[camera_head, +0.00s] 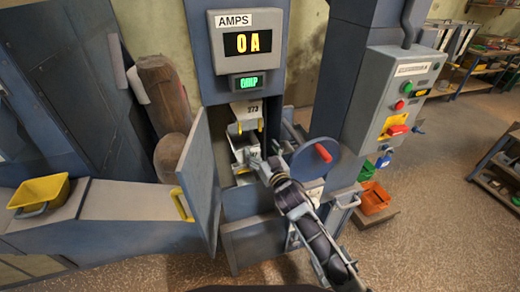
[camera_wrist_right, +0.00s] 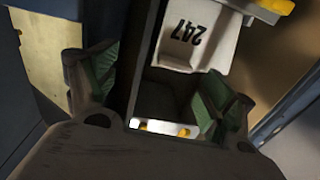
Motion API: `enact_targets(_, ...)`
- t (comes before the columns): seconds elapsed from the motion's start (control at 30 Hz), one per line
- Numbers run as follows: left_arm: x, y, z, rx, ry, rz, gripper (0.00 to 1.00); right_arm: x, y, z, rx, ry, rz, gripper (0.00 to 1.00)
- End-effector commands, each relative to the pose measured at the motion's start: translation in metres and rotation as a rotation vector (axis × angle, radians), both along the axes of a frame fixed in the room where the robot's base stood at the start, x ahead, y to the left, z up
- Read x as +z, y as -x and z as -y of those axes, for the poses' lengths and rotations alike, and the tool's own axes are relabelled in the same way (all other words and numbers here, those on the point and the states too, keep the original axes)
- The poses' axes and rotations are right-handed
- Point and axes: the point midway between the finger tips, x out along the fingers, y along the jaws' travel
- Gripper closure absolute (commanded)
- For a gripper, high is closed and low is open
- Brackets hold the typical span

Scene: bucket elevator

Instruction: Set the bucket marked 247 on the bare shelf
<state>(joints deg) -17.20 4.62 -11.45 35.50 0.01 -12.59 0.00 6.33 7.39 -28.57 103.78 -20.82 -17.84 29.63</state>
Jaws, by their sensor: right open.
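The white bucket marked 247 (camera_wrist_right: 192,62) is in the upper middle of the right wrist view, inside the elevator opening. In the head view, a bucket (camera_head: 241,151) sits below the bucket marked 273 (camera_head: 248,110), partly hidden by my right gripper (camera_head: 262,163). In the right wrist view my right gripper (camera_wrist_right: 158,95) is open. Its green-padded fingers are apart, short of the bucket marked 247, and hold nothing. A flat grey ledge (camera_head: 130,200) runs left of the cabinet, bare in its middle; I cannot tell if this is the bare shelf. My left gripper is not in view.
The cabinet door (camera_head: 198,180) stands open on the left. A round disc with a red handle (camera_head: 323,153) is right of my gripper. A yellow bucket (camera_head: 40,192) sits on the ledge's left end. A control box (camera_head: 400,95) and coloured bins (camera_head: 374,198) are at right.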

Motion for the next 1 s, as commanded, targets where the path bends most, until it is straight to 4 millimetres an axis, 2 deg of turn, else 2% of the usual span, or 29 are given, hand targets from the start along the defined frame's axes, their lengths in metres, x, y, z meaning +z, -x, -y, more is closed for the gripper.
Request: enact_targets(1.0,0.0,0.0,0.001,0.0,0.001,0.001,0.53,-0.001,0.085,0.035,-0.001,0.0,0.0,0.17)
